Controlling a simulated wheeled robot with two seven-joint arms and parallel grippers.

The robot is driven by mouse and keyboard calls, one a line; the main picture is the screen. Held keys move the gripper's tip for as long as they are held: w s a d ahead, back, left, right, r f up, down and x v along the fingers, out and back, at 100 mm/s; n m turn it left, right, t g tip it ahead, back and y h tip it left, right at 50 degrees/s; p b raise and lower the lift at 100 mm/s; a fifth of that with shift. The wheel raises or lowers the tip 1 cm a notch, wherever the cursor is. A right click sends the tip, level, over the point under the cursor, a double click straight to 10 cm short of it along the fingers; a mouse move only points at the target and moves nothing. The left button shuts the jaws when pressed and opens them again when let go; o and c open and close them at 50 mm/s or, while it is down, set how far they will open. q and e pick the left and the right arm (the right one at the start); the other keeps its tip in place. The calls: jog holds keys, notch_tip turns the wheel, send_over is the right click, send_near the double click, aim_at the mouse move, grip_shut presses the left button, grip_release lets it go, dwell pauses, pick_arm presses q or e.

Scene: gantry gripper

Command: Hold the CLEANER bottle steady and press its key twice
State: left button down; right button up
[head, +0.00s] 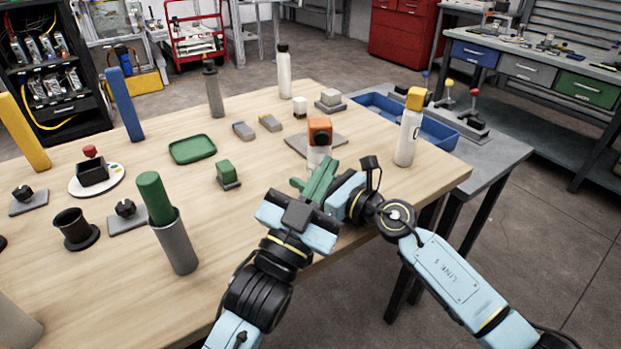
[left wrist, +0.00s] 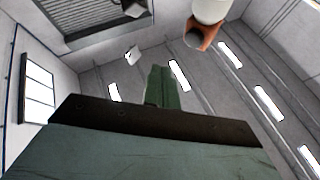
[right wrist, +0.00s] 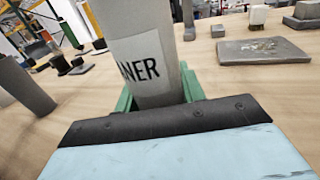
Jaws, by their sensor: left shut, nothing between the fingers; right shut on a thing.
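The CLEANER bottle (head: 317,158) stands near the right part of the table, white with an orange head (head: 320,127) that has a dark round face. In the right wrist view its label ends in "NER" (right wrist: 139,69). My right gripper (right wrist: 158,98) is shut around the bottle's body, a green finger on each side. My left gripper (head: 322,178) is shut and empty in front of the bottle; arm parts crowd there and hide the lower bottle. In the left wrist view its closed green fingers (left wrist: 160,82) are apart from the bottle's orange head (left wrist: 203,33).
A white bottle with a yellow-orange cap (head: 408,133) stands to the right, near a blue tray (head: 440,133). A flat grey plate (head: 300,146) lies by the CLEANER bottle. A green block (head: 226,172), green tray (head: 192,149) and grey cylinder with green top (head: 175,242) stand left.

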pick_arm(q)
jog(key=shift+w+a, duration=0.2)
jog(key=shift+w, duration=1)
jog(key=shift+w+a, duration=0.15)
jog(key=shift+w, duration=1.05)
jog(key=shift+w, duration=0.15)
jog(key=shift+w+a, duration=0.1)
jog(key=shift+w, duration=0.2)
jog(key=shift+s, duration=0.5)
jog(key=shift+s, duration=0.1)
jog(key=s, duration=0.4)
jog(key=s+d, duration=0.1)
jog(key=shift+s, duration=0.4)
